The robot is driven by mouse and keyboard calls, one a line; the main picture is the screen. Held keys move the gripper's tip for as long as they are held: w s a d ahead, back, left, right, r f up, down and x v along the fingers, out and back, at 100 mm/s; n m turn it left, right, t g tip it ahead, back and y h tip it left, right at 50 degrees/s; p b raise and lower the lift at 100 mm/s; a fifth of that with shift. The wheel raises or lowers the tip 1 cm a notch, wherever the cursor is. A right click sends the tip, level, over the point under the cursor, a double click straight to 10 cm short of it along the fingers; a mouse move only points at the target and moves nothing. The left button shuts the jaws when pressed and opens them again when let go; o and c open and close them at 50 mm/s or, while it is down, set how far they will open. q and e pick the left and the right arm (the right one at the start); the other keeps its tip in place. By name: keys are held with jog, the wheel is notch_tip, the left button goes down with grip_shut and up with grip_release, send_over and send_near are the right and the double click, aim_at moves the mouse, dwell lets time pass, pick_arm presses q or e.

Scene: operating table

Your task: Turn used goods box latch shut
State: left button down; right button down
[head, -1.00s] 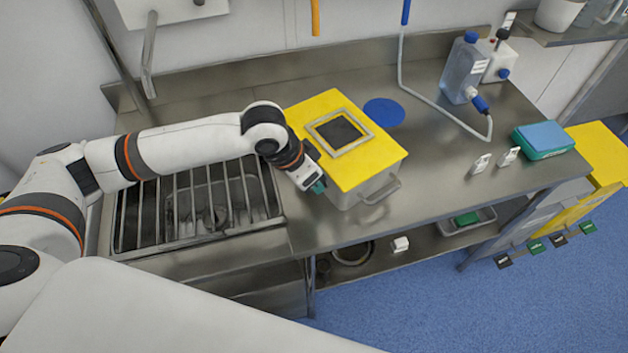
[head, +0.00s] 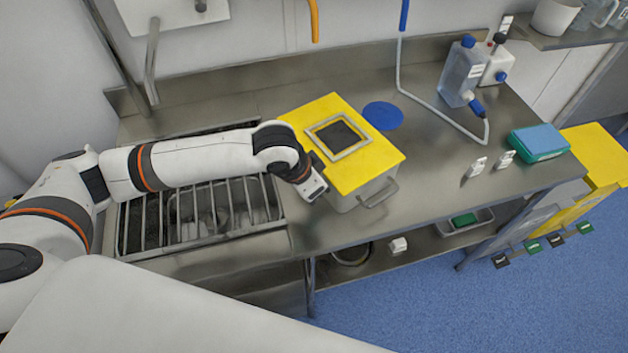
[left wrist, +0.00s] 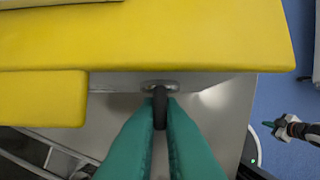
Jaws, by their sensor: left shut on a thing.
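The used goods box (head: 352,196) is a grey metal box with a yellow lid (head: 382,152) and a dark framed window on top, standing on the steel counter. Its latch (left wrist: 160,107) is a dark lever on a round mount on the box side, just below the lid edge. In the left wrist view it points down the picture. My left gripper (left wrist: 160,118) has its green fingers shut on the latch, one on each side. In the head view my left gripper (head: 316,190) is at the box's left front side, which hides the latch. My right gripper (left wrist: 270,125) appears small at the right edge of the left wrist view.
A sink with a barred grate (head: 205,215) lies left of the box. A blue disc (head: 383,116), a clear bottle (head: 461,72) with a hose and a teal box (head: 541,141) are behind and right. The counter right of the box is largely clear.

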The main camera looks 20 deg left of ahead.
dwell(0.3)
pick_arm(q)
jog(key=c, duration=1.8)
grip_release()
jog(key=shift+c, duration=0.2)
jog(key=v, duration=1.2)
jog(key=shift+s, duration=0.15)
jog(key=shift+d, duration=0.1)
